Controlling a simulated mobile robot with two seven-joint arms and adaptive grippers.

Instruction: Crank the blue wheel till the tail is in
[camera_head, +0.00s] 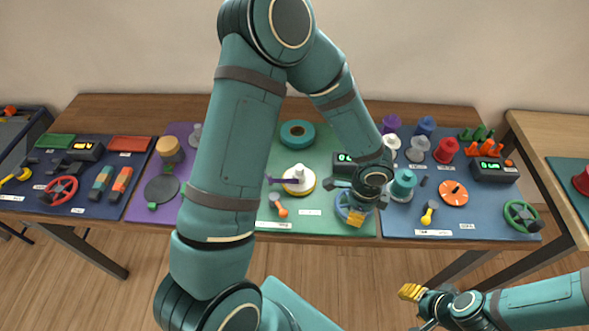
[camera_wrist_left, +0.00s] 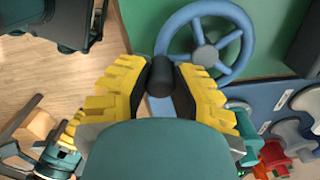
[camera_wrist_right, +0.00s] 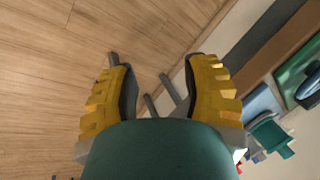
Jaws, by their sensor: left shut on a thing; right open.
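The blue wheel (camera_head: 343,207) is at the front edge of the green mat, partly covered by my left gripper (camera_head: 357,218). The wheel shows clearly in the left wrist view (camera_wrist_left: 246,42), with a grey hub and a dark handle (camera_wrist_left: 160,76). My left gripper (camera_wrist_left: 160,88) is shut on this dark handle, with a yellow finger on each side. My right gripper (camera_head: 411,292) is in front of the table, away from the wheel. In the right wrist view its fingers (camera_wrist_right: 166,88) are apart, with nothing between them. I cannot make out the tail.
On the green mat (camera_head: 322,226) are a white-topped yellow disc (camera_head: 299,181), a teal ring (camera_head: 297,134) and an orange tool (camera_head: 279,205). A blue mat to the right holds spools, an orange dial (camera_head: 453,192) and a green wheel (camera_head: 522,216). My left arm hides part of the purple mat.

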